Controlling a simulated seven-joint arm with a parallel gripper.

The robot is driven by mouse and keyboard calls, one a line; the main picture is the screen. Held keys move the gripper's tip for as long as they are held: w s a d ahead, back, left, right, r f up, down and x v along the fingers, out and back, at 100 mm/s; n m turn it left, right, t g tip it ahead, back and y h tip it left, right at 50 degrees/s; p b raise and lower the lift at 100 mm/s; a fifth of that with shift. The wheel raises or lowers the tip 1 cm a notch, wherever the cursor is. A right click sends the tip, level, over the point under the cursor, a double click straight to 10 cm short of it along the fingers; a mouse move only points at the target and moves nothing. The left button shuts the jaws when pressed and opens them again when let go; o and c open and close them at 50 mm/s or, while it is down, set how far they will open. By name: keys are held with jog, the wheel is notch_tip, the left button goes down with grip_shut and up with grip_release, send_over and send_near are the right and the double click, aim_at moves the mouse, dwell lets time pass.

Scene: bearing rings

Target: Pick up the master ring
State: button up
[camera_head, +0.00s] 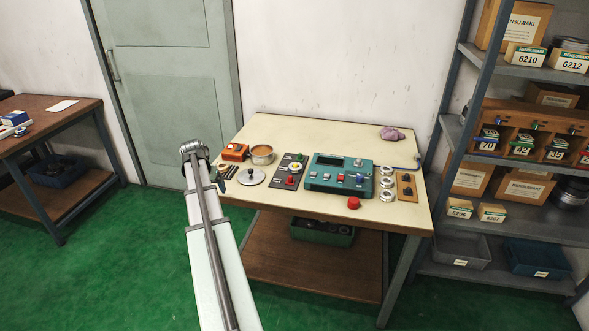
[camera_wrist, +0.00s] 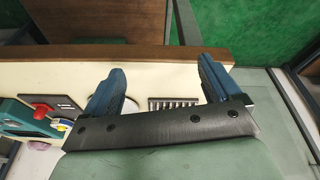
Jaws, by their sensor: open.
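Three silvery rings stand in a column on the tabletop, right of the teal device: a back one (camera_head: 386,170), a middle one (camera_head: 386,183) and a front one (camera_head: 387,196). Another pale ring (camera_head: 294,168) sits around a yellow part on a dark panel. I cannot tell which ring is the master ring. My gripper (camera_head: 219,180) is at the table's left edge, far left of the column of rings. In the wrist view my gripper (camera_wrist: 162,68) has its two blue fingers spread apart with nothing held. A pale round thing, partly hidden by a finger, shows there.
The table (camera_head: 290,128) also holds an orange box (camera_head: 234,152), a metal pot (camera_head: 262,154), a knobbed lid (camera_head: 251,177), the teal device (camera_head: 325,180), a red knob (camera_head: 353,203), a brown board (camera_head: 407,187) and a purple cloth (camera_head: 392,133). A shelf (camera_head: 520,220) stands right. The back middle is clear.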

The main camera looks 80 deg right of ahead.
jog(key=s+d+r+m, duration=0.2)
jog(key=s+d+r, duration=0.1)
jog(key=s+d, duration=0.3)
jog(key=s+d+r+m, duration=0.2)
jog(key=s+d+r, duration=0.2)
jog(key=s+d, duration=0.25)
jog(key=m+g+h, duration=0.1)
jog(key=m+g, duration=0.1)
send_near(295, 165)
jog(key=x, duration=0.4)
jog(key=shift+w+a, duration=0.1)
jog(key=shift+a, duration=0.05)
jog(key=shift+x, duration=2.7)
jog(key=shift+r, duration=0.1)
jog(key=shift+c, duration=0.2)
jog(key=c, duration=1.3)
jog(key=shift+r, duration=0.15)
